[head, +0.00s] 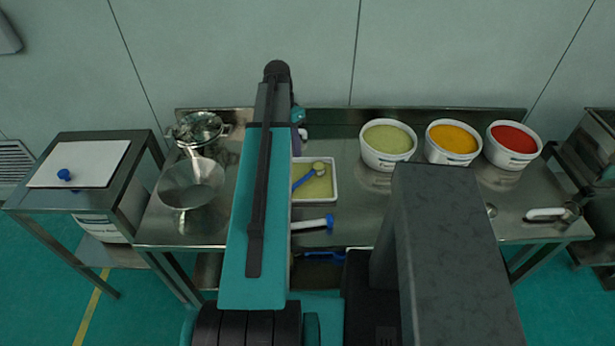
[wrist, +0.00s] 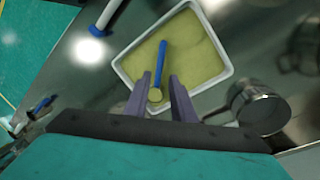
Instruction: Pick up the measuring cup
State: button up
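In the head view the purple fingers (head: 296,142) partly show beside my arm. A blue-handled scoop (wrist: 161,62) lies on a white tray (wrist: 228,72) of yellow-green powder. Its round end appears between the fingers; contact cannot be told.
A white, blue-ended tool (head: 312,222) lies in front of the tray. A funnel-like metal vessel (head: 190,187) and sieve (head: 200,127) stand left. Tubs of green (head: 388,157), yellow (head: 453,156) and red (head: 513,159) material line the back right. The middle tabletop is partly hidden.

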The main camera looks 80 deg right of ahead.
jog(key=b, duration=0.5)
send_over(307, 178)
jog(key=w+a, duration=0.1)
jog(key=w, duration=0.2)
jog(key=shift+w+f, duration=0.15)
jog(key=shift+f, duration=4.15)
jog(key=shift+s+a+f+b, duration=0.15)
jog(key=shift+f+b, duration=0.85)
jog(key=shift+f, duration=0.3)
jog(key=shift+s+a+f+b, duration=0.15)
jog(key=shift+f+b, duration=0.85)
jog(key=shift+f, duration=0.25)
jog(key=shift+c, duration=0.3)
grip_shut()
